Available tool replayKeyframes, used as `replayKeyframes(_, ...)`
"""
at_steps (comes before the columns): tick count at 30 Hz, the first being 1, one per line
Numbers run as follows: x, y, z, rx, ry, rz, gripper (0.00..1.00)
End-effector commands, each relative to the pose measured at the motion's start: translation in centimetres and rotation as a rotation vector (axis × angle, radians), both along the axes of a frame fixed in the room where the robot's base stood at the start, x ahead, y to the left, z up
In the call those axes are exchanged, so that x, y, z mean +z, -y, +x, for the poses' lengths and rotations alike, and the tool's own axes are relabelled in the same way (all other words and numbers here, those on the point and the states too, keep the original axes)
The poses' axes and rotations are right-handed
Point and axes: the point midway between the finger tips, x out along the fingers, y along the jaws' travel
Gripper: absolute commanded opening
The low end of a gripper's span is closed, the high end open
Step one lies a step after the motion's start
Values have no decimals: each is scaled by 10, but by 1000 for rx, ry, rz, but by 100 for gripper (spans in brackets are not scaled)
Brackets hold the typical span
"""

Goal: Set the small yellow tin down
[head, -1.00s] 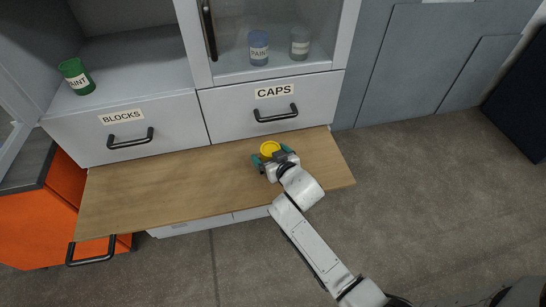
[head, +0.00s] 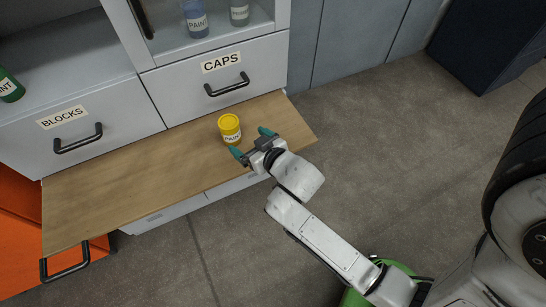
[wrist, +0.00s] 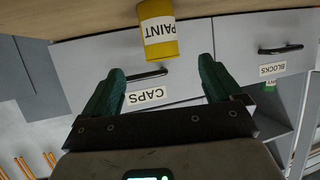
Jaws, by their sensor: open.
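The small yellow tin (head: 230,128), with a PAINT label, stands upright on the wooden pull-out board (head: 130,180), near its back edge below the CAPS drawer. My gripper (head: 252,143) is open and empty in front of the tin, with its green fingers spread and a gap between them and the tin. In the wrist view, which looks upside down, the tin (wrist: 158,35) stands beyond the spread fingertips (wrist: 157,72) and is apart from them.
Behind the board are the CAPS drawer (head: 218,88) and the BLOCKS drawer (head: 95,125), both shut, with black handles. A blue tin (head: 196,20) and a grey tin (head: 239,12) stand in the cabinet above. A green tin (head: 9,88) is at far left. The board's left part is clear.

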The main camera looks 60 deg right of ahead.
Motion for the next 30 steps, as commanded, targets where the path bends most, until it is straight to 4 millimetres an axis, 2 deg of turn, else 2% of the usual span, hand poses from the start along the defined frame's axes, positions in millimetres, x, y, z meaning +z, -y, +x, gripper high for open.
replayKeyframes(5, -11, -4, -12, -5, -104, 23, 92)
replayKeyframes(8, -25, -12, -31, 2, -248, 55, 92)
replayKeyframes(15, -51, -50, -102, 108, -677, 144, 92)
replayKeyframes(21, -51, -78, -158, 236, -953, 187, 92)
replayKeyframes(25, -48, -85, -178, 285, -1045, 198, 92)
replayKeyframes(30, -47, -88, -184, 301, -1074, 201, 92)
